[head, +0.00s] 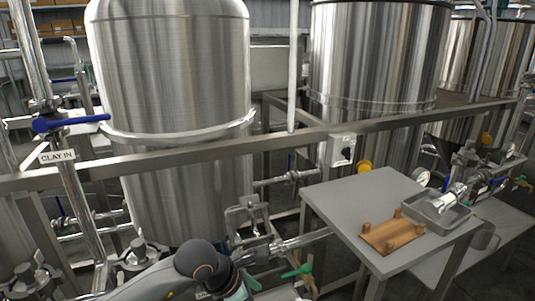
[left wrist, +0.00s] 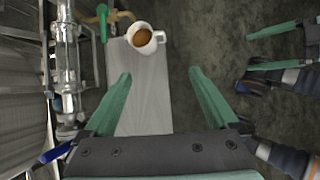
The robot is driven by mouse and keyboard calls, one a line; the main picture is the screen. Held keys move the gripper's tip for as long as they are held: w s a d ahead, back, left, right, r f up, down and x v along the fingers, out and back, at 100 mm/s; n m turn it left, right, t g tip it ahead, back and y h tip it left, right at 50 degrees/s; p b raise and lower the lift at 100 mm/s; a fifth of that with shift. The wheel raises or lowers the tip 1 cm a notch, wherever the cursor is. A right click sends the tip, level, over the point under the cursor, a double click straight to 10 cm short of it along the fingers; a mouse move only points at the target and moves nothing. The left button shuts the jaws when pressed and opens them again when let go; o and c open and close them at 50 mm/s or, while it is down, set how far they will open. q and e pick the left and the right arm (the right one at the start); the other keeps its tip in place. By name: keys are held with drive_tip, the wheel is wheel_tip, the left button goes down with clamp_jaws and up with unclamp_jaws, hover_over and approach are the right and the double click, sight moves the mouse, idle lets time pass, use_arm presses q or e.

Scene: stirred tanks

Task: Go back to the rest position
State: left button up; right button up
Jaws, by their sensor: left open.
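My left arm enters the head view from the bottom left, and its dark joint shows at the bottom centre. A teal part of the left gripper shows at the lower edge there; its fingertips are out of that view. In the left wrist view my left gripper (left wrist: 160,73) has its two green fingers wide apart, with nothing between them. My right gripper (left wrist: 249,53) shows at the right of the left wrist view, its green fingers apart and empty over the dark floor. It does not show in the head view.
A white mug (left wrist: 145,38) with brown contents stands on a grey surface (left wrist: 145,90) beyond the left fingers. A table (head: 335,195) carries a wooden pegged stand (head: 392,235) and a metal tray (head: 462,222). Steel tanks (head: 175,70), a rail (head: 220,145) and pipes stand close.

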use_arm(q)
drive_tip(key=s+d+r+n+h, duration=0.8)
drive_tip(key=s+d+n+h, duration=0.15)
drive_tip(key=h, duration=0.25)
drive_tip(key=w+a+n+t+y, duration=0.2)
drive_tip(key=w+a+n+t, duration=0.4)
drive_tip(key=n+t, duration=0.8)
drive_tip(key=a+f+n+g+y, duration=0.1)
drive_tip(key=a+f+n+y, duration=0.8)
drive_tip(key=n, duration=0.5)
drive_tip(key=s+a+f+n+g+y, duration=0.2)
drive_tip(key=s+a+f+n+g, duration=0.1)
drive_tip(key=s+f+n, duration=0.4)
drive_tip(key=s+a+f+n+g+y, duration=0.1)
drive_tip(key=s+a+f+n+g, duration=0.2)
drive_tip(key=s+f, duration=0.5)
drive_tip(key=a+r+y+p, duration=0.1)
drive_tip(key=a+r+p, duration=0.2)
drive_tip(key=r+p, duration=0.4)
drive_tip(key=p, duration=0.6)
drive_tip(key=shift+s+a+r+g+p, duration=0.35)
drive_tip(key=shift+a+g+p, duration=0.05)
use_arm(e)
drive_tip(key=d+r+h, duration=0.1)
drive_tip(key=d+r, duration=0.2)
drive_tip(key=r, duration=0.7)
drive_tip(key=shift+s+d+m, duration=0.25)
drive_tip(key=shift+s+m, duration=0.05)
drive_tip(key=shift+s, duration=0.1)
